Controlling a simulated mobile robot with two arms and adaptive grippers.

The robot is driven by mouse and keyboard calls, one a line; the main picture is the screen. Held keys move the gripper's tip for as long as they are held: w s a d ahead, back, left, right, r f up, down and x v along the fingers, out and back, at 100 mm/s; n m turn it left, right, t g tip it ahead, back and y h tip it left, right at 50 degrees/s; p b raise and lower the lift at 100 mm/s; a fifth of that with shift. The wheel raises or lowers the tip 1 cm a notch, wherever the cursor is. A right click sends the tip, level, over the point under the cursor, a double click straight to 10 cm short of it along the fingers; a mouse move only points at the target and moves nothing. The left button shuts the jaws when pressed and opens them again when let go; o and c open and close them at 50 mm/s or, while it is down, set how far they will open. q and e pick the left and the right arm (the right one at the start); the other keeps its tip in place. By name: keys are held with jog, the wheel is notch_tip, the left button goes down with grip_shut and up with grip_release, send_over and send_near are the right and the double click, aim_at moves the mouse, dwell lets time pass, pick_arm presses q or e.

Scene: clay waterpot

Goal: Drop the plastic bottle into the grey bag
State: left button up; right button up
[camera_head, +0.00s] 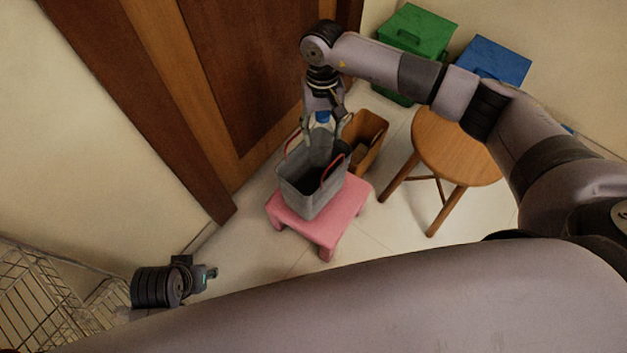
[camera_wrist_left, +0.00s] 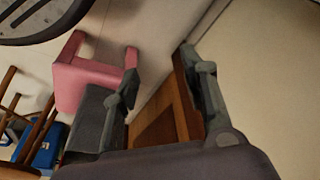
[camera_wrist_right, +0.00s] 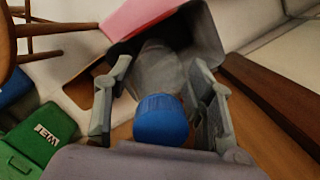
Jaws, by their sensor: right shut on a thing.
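The plastic bottle is clear, with a blue cap (camera_wrist_right: 161,120) and a see-through body (camera_wrist_right: 157,68). My right gripper (camera_head: 322,118) is shut on the bottle near its cap, which faces up toward the wrist. The bottle's body points down into the mouth of the grey bag (camera_head: 305,196), which has red handles. The bag stands on a pink stool (camera_head: 343,212); its grey wall also shows in the right wrist view (camera_wrist_right: 207,38). The bottle's lower end is hard to make out. My left gripper (camera_wrist_left: 166,88) is open and empty, low at the left in the head view (camera_head: 208,273).
A brown bin (camera_head: 371,136) stands behind the bag. A round wooden stool (camera_head: 458,147) is to the right. Green (camera_head: 418,30) and blue (camera_head: 495,60) bins stand at the back. A wooden door (camera_head: 235,70) is behind, and a wire rack (camera_head: 40,295) at lower left.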

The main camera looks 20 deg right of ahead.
pick_arm(q)
jog(key=shift+s+a+r, duration=0.1)
jog(key=shift+a+r, duration=0.05)
jog(key=shift+r, duration=0.4)
jog(key=shift+s+a+r, duration=0.1)
jog(key=shift+a+r, duration=0.05)
jog(key=shift+r, duration=0.35)
pick_arm(e)
jog(key=shift+f, duration=0.5)
jog(key=o, duration=1.1)
jog(key=shift+o, duration=0.2)
pick_arm(q)
jog(key=shift+w, duration=0.1)
pick_arm(e)
jog(key=r, duration=0.4)
jog(key=w+r, duration=0.1)
jog(key=r, duration=0.7)
jog(key=shift+w+d, duration=0.15)
jog(key=shift+w, duration=0.25)
pick_arm(q)
jog(key=shift+d, duration=0.1)
